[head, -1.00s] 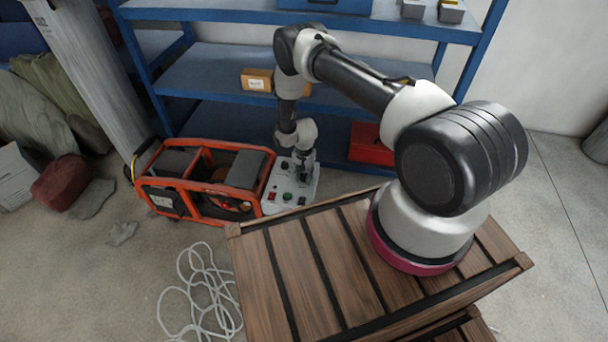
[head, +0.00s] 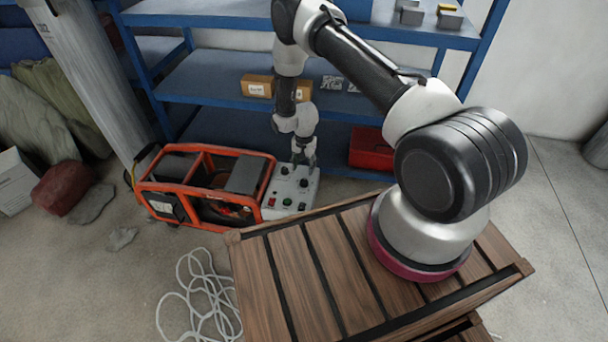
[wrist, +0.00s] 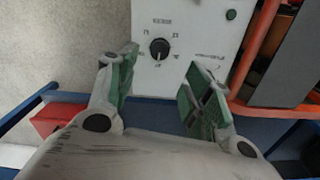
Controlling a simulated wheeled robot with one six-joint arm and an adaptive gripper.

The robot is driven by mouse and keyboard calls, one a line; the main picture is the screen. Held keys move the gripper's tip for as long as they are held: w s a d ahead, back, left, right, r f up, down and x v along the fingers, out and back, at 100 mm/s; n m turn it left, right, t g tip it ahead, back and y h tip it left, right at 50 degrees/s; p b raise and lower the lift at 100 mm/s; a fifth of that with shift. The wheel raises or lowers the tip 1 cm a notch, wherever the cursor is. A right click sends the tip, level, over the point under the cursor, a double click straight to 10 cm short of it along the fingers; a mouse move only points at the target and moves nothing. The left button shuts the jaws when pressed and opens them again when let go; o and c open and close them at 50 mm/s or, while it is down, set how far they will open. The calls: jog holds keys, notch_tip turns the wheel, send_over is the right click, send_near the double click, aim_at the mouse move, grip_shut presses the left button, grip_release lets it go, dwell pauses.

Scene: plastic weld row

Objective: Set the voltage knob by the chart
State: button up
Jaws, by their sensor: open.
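The light control panel (head: 281,202) stands on the floor beside the orange-framed generator. It carries black knobs and red and green buttons. My gripper (head: 304,158) is above the panel's far end. In the wrist view my gripper (wrist: 160,88) is open and empty, its green-padded fingers apart. A round black knob (wrist: 159,49) with a ring of printed marks lies beyond the fingertips, roughly midway between them, not gripped. Its exact setting is too small to read. I cannot make out a chart for certain.
The orange generator (head: 206,154) is directly left of the panel. A blue shelf (head: 215,77) rises behind, with cardboard boxes (head: 257,86) and small black-and-white cards (head: 332,84). A red box (head: 371,148) is at the right. A wooden crate (head: 290,275) and white cable (head: 200,300) are in front.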

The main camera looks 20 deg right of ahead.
notch_tip(320, 180, up, 3)
jog(key=shift+r, duration=0.1)
